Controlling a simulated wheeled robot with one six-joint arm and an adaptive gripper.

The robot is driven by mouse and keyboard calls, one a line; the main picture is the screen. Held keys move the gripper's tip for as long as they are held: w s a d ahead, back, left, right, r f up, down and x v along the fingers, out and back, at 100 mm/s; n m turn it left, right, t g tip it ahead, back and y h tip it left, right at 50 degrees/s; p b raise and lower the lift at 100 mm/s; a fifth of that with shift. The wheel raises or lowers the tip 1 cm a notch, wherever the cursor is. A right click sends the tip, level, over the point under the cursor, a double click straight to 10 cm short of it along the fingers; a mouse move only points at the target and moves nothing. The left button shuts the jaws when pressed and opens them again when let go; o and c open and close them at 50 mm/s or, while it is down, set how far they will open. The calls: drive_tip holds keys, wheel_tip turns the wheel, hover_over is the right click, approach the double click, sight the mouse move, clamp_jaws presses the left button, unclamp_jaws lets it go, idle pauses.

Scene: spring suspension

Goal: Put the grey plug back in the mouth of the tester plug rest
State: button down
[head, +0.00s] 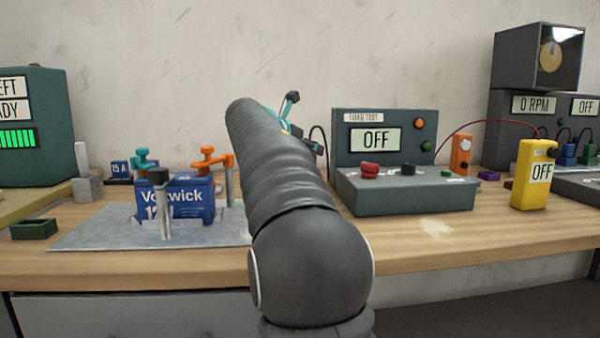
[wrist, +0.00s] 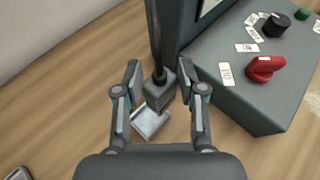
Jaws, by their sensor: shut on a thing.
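In the wrist view my gripper (wrist: 159,82) is shut on the grey plug (wrist: 160,92), a dark grey block with a black cable (wrist: 155,40) coming from its top. A light grey metal piece, apparently the tester plug rest (wrist: 147,124), shows on the bench just below and partly behind the plug. The plug hides its mouth, so I cannot tell whether the plug touches or enters it. In the head view my arm hides the plug and the rest, and only part of my gripper shows beside the tester.
The green load tester (head: 405,190), reading OFF, stands close to the right of my gripper; its red knob (wrist: 264,68) shows in the wrist view. A blue battery (head: 185,200) on a grey mat (head: 110,235) is at left. A yellow meter (head: 533,175) stands at right.

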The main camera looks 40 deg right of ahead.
drive_tip(key=shift+w+a+f+b, duration=0.15)
drive_tip(key=shift+w+f+b, duration=0.15)
drive_tip(key=shift+f, duration=0.6)
drive_tip(key=shift+w+a+f+b, duration=0.2)
drive_tip(key=shift+w+f, duration=0.15)
drive_tip(key=shift+f, duration=0.5)
drive_tip(key=shift+w+a+f+b, duration=0.15)
drive_tip(key=shift+w+f+b, duration=0.15)
drive_tip(key=shift+f, duration=0.6)
drive_tip(key=shift+f, duration=0.15)
drive_tip(key=c, duration=0.7)
unclamp_jaws()
drive_tip(key=shift+a+r, duration=0.2)
drive_tip(key=shift+r, duration=0.05)
drive_tip(key=p+v, duration=0.1)
drive_tip(key=v, duration=1)
drive_tip(key=shift+a+r, duration=0.1)
drive_tip(key=shift+a, duration=0.2)
